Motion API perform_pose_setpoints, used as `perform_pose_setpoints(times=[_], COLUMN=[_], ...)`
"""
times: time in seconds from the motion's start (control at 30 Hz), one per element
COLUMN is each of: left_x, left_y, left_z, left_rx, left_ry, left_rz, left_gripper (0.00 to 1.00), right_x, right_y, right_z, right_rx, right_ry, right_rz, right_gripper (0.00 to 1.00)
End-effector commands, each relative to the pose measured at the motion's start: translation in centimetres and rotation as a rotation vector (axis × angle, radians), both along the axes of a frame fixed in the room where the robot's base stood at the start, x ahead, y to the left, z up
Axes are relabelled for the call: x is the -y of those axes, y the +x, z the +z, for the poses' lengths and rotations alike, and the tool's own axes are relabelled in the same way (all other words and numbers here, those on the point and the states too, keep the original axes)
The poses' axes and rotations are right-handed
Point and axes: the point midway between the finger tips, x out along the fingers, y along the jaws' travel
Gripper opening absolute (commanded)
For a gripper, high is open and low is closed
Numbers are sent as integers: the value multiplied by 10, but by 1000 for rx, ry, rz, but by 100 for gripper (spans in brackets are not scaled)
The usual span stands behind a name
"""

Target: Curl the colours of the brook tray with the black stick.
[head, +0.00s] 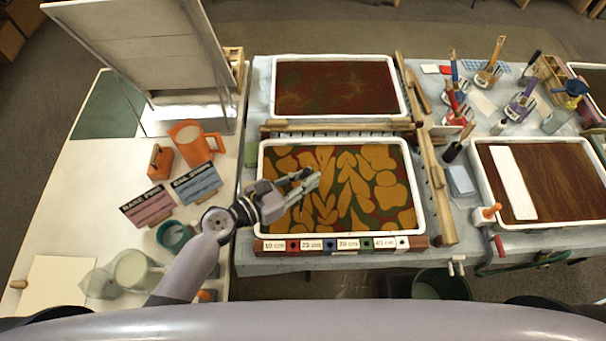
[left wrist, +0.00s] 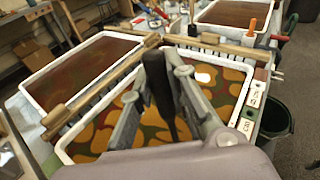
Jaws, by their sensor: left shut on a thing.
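The near white-rimmed tray (head: 408,165) holds ochre, green and dark red colours in leaf-like and rounded shapes; I cannot read a name on it. My left gripper (head: 306,184) is over the left-middle part of this tray. It is shut on a black stick, which shows as a dark upright shape between the fingers in the left wrist view (left wrist: 160,92). The stick's lower end is hidden, so I cannot tell whether it touches the colours. The tray also shows under the fingers in the left wrist view (left wrist: 68,153). My right gripper is not in view.
A dark red tray (head: 404,105) lies behind, with a toothed wooden rake (head: 340,127) between the trays. Wooden bars (head: 437,190) run along the right side. A brown tray (head: 485,185) with a white strip lies farther right. Orange jug (head: 195,143) and signs (head: 148,205) stand left.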

Motion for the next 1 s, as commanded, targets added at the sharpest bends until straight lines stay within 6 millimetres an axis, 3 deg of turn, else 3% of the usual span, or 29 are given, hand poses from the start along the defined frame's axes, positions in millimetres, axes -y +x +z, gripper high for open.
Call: perform_pose_setpoints(times=[0.13,0.8,1.0], left_x=[0,0,0], left_y=[0,0,0], left_z=[-1,-61,-70], left_rx=[-1,-1,0], left_ry=[-1,0,-1], left_rz=[0,1,1], left_gripper=[0,0,0], right_x=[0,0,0], right_y=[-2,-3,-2], right_z=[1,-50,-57], right_rx=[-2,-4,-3], right_ry=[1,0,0], right_rz=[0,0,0], right_gripper=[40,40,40])
